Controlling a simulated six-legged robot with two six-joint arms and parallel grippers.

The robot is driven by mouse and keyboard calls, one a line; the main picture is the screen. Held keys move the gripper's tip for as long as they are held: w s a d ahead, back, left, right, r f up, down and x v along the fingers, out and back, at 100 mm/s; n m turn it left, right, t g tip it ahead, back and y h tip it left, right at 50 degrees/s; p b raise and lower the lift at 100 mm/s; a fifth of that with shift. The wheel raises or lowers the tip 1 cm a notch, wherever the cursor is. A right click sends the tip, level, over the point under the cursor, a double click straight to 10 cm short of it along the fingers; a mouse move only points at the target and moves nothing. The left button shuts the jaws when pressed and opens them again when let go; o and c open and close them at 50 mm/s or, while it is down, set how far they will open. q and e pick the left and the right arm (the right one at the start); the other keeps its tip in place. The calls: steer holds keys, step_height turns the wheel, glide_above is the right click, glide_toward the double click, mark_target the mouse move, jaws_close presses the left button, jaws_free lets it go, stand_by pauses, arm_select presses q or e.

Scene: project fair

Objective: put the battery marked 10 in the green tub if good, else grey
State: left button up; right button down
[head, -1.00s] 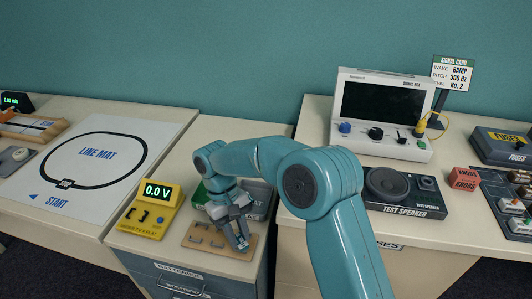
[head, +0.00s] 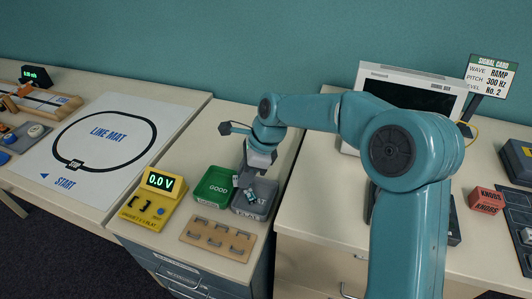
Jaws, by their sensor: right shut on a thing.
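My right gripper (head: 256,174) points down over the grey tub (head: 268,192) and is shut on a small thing. What it holds is mostly hidden, and I cannot read a 10 on it. Small pale and teal pieces (head: 237,196) show at the left side of the grey tub; I cannot tell whether one is held. The green tub (head: 213,185), marked GOOD, stands just left of the grey one and looks empty. The yellow tester (head: 150,203) reads 0.0 V and its cradle looks empty. My left gripper is out of view.
A wooden battery board (head: 217,237) with several clips lies in front of the tubs. The line mat (head: 100,140) is on the left table.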

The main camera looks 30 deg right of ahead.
steer(key=d+r+m+t+h+p, duration=0.1)
steer(key=d+r+m+t+p, duration=0.1)
steer(key=d+r+m, duration=0.35)
step_height(320, 180, down, 10)
steer(key=b, duration=1)
steer(key=shift+w+n+b, duration=0.2)
steer(key=shift+n+b, duration=0.15)
steer(key=shift+d+r, duration=0.15)
steer(key=c, duration=0.8)
jaws_free()
steer(key=p+v, duration=0.3)
steer(key=v, duration=1.3)
steer(key=shift+w+r+p, duration=0.2)
steer(key=shift+r+p, duration=0.1)
